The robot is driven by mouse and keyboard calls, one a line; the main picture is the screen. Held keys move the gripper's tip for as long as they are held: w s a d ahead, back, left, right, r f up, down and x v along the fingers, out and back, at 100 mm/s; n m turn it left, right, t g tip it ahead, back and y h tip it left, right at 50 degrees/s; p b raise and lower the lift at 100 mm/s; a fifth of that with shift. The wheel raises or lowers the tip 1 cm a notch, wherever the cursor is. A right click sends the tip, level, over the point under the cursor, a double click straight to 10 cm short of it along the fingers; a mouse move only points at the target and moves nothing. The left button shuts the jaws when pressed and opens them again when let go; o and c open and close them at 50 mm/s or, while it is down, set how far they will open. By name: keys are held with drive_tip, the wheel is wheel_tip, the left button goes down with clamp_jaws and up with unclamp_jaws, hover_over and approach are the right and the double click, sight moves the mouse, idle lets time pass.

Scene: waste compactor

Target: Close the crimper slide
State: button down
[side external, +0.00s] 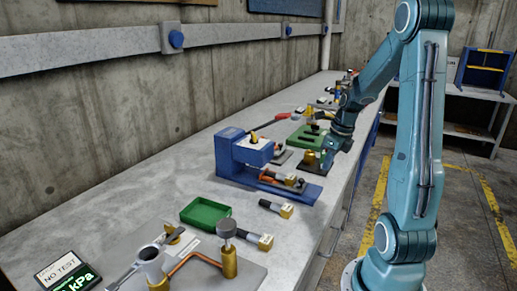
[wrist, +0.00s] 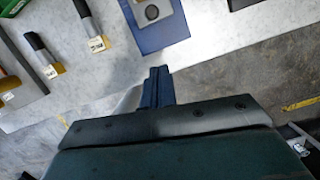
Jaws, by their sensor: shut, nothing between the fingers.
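The crimper is a blue machine (side external: 243,152) on the bench, with a blue base (side external: 308,196) reaching toward the bench's front edge. A small grey block (side external: 299,184), which looks like the slide, sits on that base near its outer end. In the wrist view the blue base (wrist: 165,38) ends above my fingertips, and the grey block (wrist: 150,10) shows a round dark hole or knob. My gripper (wrist: 158,72) is shut and empty, just off the base's outer end and apart from it in the picture. In the side view my gripper (side external: 327,158) partly hides against darker things behind; its height is unclear.
Two short hoses with brass ends (wrist: 97,43) (wrist: 53,69) lie left of the base in the wrist view. A green tray (side external: 205,213) and a pipe fixture (side external: 228,262) stand nearer the side camera. A dark plate (side external: 316,168) lies beyond the base.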

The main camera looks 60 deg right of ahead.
sight(281, 175)
drive_tip(key=x, duration=0.6)
drive_tip(key=shift+w+f, duration=0.15)
drive_tip(key=shift+f, duration=0.25)
drive_tip(key=w, duration=0.2)
drive_tip(key=shift+w+d+f, duration=0.25)
drive_tip(key=shift+w+f, duration=0.1)
drive_tip(key=shift+w+d+f, duration=0.1)
drive_tip(key=shift+w, duration=0.5)
drive_tip(key=shift+w, duration=0.1)
drive_tip(key=w, duration=0.9)
drive_tip(key=shift+w, duration=0.4)
